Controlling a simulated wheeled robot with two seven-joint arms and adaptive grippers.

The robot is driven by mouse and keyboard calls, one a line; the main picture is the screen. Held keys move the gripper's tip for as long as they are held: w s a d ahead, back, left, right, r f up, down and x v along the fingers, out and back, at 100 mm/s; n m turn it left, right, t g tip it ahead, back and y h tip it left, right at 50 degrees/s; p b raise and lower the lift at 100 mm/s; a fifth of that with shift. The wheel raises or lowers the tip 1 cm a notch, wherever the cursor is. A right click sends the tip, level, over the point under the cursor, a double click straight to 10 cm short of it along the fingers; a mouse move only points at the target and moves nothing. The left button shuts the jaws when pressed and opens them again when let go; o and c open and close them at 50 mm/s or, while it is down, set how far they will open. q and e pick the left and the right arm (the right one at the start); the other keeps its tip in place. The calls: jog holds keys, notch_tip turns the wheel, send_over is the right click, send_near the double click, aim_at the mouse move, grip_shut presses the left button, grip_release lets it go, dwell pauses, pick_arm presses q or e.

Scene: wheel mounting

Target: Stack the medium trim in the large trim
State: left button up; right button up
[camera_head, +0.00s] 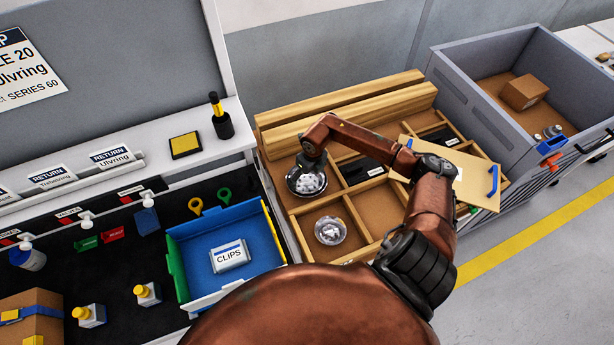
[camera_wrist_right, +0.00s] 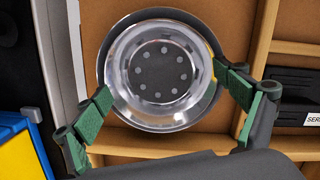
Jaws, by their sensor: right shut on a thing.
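A shiny round trim with a ring of small holes (camera_wrist_right: 160,112), which I take as the medium trim, is between the green fingers of my right gripper (camera_wrist_right: 163,86). The gripper is shut on it. A wider, darker round rim (camera_wrist_right: 120,32), likely the large trim, surrounds it in the wrist view. I cannot tell whether the inner trim rests in the wider one or is held just above it. In the head view my right gripper (camera_head: 309,166) is above this pair at the upper left compartment, and the wide rim (camera_head: 290,186) shows around it. My left gripper is out of view.
Another silver round trim (camera_head: 331,230) lies in the compartment nearer to me. Wooden dividers (camera_head: 340,192) separate the compartments. A blue bin with a CLIPS box (camera_head: 229,256) stands to the left. A grey crate (camera_head: 455,82) stands to the right.

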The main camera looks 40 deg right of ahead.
aim_at(310, 187)
jog(key=o, duration=1.1)
jog(key=shift+f, duration=0.1)
jog(key=shift+o, duration=0.2)
jog(key=shift+r, duration=0.25)
notch_tip(310, 187, up, 12)
jog(key=s, duration=0.1)
jog(key=shift+s+p, duration=0.3)
jog(key=shift+s, duration=0.1)
jog(key=shift+r, duration=0.15)
